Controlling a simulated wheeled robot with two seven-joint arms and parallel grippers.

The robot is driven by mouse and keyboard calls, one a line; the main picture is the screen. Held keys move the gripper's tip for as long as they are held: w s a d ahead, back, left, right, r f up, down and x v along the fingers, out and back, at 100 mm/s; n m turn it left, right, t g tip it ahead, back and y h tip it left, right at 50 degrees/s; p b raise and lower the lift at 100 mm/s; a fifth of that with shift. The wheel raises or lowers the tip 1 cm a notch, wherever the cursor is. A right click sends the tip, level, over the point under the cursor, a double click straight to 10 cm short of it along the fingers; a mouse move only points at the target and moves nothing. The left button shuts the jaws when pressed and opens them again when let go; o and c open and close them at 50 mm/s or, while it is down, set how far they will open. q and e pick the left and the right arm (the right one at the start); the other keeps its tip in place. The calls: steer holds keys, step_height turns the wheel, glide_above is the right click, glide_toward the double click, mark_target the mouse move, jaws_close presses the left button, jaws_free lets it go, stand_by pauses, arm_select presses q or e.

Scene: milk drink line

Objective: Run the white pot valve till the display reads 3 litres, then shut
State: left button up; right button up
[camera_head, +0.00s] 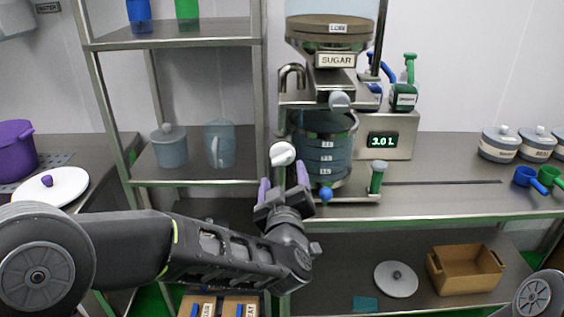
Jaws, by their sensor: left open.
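The display (383,141) on the steel housing reads 3.0 L in green digits. A white round knob (283,153), which looks like the white pot valve's handle, sits left of the grey banded vessel (322,150). My left gripper (284,177) is just below the white knob, its purple-tipped fingers spread apart with nothing visible between them. The knob appears above the gap between the fingertips; I cannot tell whether they touch it. Whether the valve is shut cannot be told, and no flow is visible. My right gripper is out of view.
The SUGAR hopper (335,40) is above. Shelves (195,183) stand at left.

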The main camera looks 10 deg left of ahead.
mark_target(282, 161)
arm_select(q)
steer(key=p+x, duration=0.1)
steer(key=x, duration=0.6)
steer(key=shift+c, duration=0.2)
steer(key=c, duration=1.3)
